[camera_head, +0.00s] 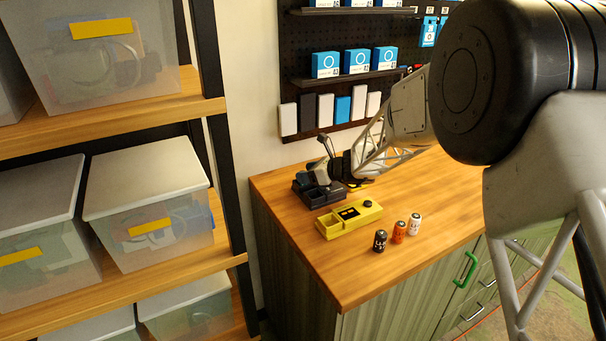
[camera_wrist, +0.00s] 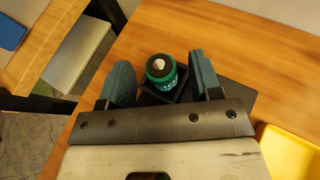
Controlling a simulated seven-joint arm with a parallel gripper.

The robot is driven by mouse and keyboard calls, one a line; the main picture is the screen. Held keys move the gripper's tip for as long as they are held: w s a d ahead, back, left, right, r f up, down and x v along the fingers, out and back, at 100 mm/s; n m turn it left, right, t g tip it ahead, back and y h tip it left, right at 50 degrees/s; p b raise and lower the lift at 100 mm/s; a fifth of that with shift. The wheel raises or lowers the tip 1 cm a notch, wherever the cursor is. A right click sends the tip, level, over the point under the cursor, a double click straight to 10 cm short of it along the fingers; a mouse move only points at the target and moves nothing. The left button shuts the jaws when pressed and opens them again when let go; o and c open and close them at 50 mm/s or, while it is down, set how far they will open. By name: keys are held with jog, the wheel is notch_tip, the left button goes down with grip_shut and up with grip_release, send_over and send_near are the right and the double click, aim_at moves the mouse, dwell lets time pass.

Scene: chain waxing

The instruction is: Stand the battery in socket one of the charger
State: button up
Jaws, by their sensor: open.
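A green battery (camera_wrist: 161,70) with a silver tip stands upright in a square black socket of the charger in the wrist view. I cannot tell the socket's number. The black charger (camera_wrist: 240,97) reaches to the right behind my fingers. In the head view the charger (camera_head: 304,194) lies near the table's back left, partly covered by my gripper. My gripper (camera_wrist: 162,78) is open, with one finger on each side of the battery and gaps between. In the head view my gripper (camera_head: 318,172) is over the charger, and the battery is hidden there.
A yellow device (camera_head: 337,226) lies just in front of the charger. Black (camera_head: 380,241), orange (camera_head: 399,232) and white (camera_head: 415,224) batteries stand in a row at its right. The wooden table (camera_head: 340,275) is bare toward its front left. Shelves with bins (camera_head: 160,220) stand left.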

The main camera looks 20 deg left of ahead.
jog(key=v, duration=1)
jog(key=shift+f, duration=0.1)
dwell(0.6)
jog(key=shift+s+d, duration=0.1)
jog(key=s+d+r+n+g+h, duration=0.1)
jog(key=s+d+r+n+h, duration=0.15)
jog(key=s+d, duration=0.35)
jog(key=s+d+r+n+h, duration=0.1)
jog(key=s+d+r+n, duration=0.3)
jog(key=s, duration=0.3)
jog(key=s+d+r+n+g+h, duration=0.1)
jog(key=s+d+r+n+h, duration=0.1)
jog(key=s+d+r+n, duration=0.4)
jog(key=s+d+f+n+h, duration=0.1)
jog(key=s+d+n+h, duration=0.1)
jog(key=s+d, duration=0.3)
jog(key=s+d+n+t+h, duration=0.1)
jog(key=s+d+n+h, duration=0.2)
jog(key=s, duration=1)
jog(key=s+d+f+n+h, duration=0.1)
jog(key=s+d+n+h, duration=0.1)
jog(key=s+d, duration=0.7)
jog(key=shift+f+n+t+h, duration=0.3)
jog(key=shift+n+h, duration=0.05)
jog(key=shift+n, duration=0.1)
